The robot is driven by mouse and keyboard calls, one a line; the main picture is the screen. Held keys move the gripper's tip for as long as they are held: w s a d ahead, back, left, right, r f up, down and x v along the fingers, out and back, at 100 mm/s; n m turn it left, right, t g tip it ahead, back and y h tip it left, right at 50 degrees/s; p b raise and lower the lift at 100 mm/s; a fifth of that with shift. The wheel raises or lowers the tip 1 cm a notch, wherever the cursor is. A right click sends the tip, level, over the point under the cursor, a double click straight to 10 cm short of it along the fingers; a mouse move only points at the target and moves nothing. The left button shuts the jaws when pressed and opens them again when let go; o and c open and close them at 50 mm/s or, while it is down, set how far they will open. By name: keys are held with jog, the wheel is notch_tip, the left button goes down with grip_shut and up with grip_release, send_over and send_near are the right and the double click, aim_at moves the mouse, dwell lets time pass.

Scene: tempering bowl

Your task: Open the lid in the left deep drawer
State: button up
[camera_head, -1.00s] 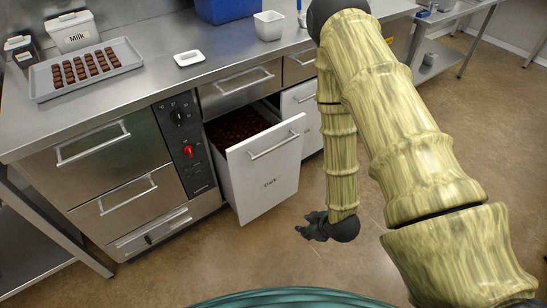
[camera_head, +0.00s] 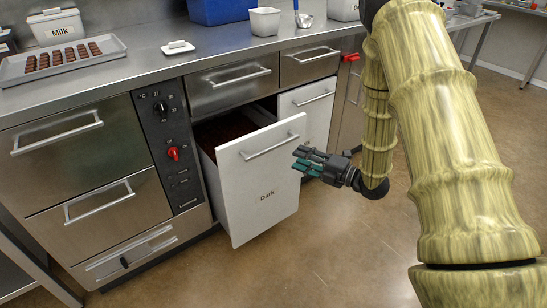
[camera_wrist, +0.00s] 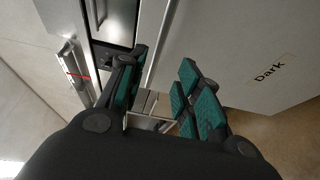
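The left deep drawer, with a white front (camera_head: 255,185) marked "Dark", is pulled partly out under the counter. Its bar handle (camera_head: 271,147) is on the upper front. Dark brown contents (camera_head: 225,128) show inside; I cannot make out a lid there. My gripper (camera_head: 304,160) is open and empty, beside the right edge of the drawer front and pointing left. In the wrist view the gripper (camera_wrist: 158,88) has its fingers apart, with the white "Dark" front (camera_wrist: 240,50) behind and to the right. Whether they touch it is unclear.
A closed white deep drawer (camera_head: 309,115) is to the right. Steel shallow drawers (camera_head: 232,88) sit above. A panel with a red knob (camera_head: 173,153) is at left. A small white lid with a knob (camera_head: 177,47) lies on the counter. The floor (camera_head: 330,245) is clear.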

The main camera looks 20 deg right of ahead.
aim_at(276, 148)
jog(key=b+x, duration=0.1)
jog(key=x, duration=0.4)
jog(key=b+x, duration=0.1)
jog(key=x, duration=0.4)
jog(key=shift+w+a+r, duration=0.2)
jog(key=shift+w+a, duration=0.05)
jog(key=shift+w, duration=0.05)
grip_shut()
